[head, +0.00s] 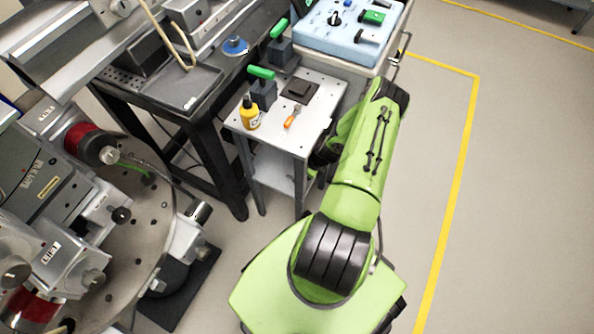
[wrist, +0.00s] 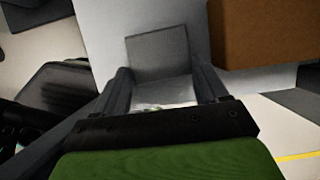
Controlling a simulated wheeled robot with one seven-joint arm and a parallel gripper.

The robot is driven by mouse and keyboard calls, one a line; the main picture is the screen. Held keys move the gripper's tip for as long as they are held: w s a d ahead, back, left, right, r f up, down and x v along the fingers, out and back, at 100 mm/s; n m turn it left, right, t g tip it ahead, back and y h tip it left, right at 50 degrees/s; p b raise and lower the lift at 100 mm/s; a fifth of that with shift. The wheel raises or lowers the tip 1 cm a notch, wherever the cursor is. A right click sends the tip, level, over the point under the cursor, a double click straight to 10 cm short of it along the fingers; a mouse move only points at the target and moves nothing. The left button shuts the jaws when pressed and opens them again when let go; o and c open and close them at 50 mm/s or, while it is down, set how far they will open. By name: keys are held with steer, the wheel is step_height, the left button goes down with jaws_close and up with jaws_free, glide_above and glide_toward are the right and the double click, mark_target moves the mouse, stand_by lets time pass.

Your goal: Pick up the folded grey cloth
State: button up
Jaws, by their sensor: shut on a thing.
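The folded grey cloth (wrist: 158,54) shows in the wrist view as a flat grey square in front of a pale surface. My gripper (wrist: 162,80) is shut on it, with one dark finger at each side of its near part. Whether the cloth touches the pale surface behind it I cannot tell. In the head view my green arm reaches down at the right side of the small white cart (head: 325,98). The fingers and the cloth cannot be made out there.
The cart top holds a yellow bottle (head: 249,112), an orange-handled tool (head: 292,117), a dark square pad (head: 300,90) and a green-handled block (head: 263,90). A brown block (wrist: 265,33) is close to the right finger. Open floor (head: 530,150) lies right.

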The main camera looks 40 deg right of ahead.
steer(key=shift+r, duration=0.1)
steer(key=shift+r+p, duration=0.35)
steer(key=shift+r, duration=0.05)
steer(key=s+d+p, duration=0.1)
steer(key=s+d, duration=0.2)
steer(key=s, duration=0.5)
steer(key=s+d+p, duration=0.2)
steer(key=s+d, duration=0.1)
steer(key=s, duration=0.6)
steer(key=shift+r, duration=0.25)
